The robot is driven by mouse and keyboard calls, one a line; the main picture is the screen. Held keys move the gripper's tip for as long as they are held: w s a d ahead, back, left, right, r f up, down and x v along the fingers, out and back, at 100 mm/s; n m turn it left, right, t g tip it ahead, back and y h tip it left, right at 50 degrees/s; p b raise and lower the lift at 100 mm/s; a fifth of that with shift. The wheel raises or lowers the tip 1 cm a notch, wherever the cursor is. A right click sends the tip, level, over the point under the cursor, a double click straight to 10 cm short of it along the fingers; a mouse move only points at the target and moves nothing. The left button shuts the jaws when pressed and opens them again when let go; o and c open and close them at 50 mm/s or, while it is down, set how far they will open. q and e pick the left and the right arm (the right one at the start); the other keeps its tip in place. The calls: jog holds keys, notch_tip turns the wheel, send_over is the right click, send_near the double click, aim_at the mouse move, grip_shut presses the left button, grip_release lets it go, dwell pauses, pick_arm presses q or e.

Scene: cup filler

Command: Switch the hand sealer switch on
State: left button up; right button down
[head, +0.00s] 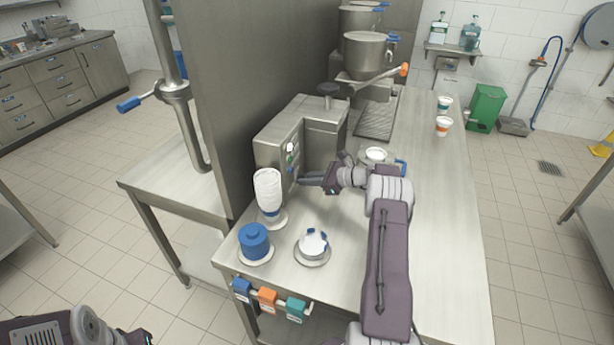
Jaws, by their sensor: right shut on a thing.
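The hand sealer seems to be the steel box machine (315,118) on the counter against the partition. My right gripper (303,180) reaches left to the lower part of this panel. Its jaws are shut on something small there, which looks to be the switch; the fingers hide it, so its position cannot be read. Only part of my left arm (85,328) shows at the lower left; its jaws cannot be made out.
A white wrapped stack (268,190), a blue container (254,238) and a round holder (312,255) stand close in front of the machine. A white bowl (376,155) lies behind my right wrist. Two cups (443,126) stand farther back. The counter's right side is clear.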

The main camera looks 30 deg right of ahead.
jog(key=shift+m+g, duration=0.3)
jog(key=shift+m, duration=0.2)
jog(key=shift+y, duration=0.4)
jog(key=c, duration=1.5)
grip_release()
jog(key=v, duration=0.9)
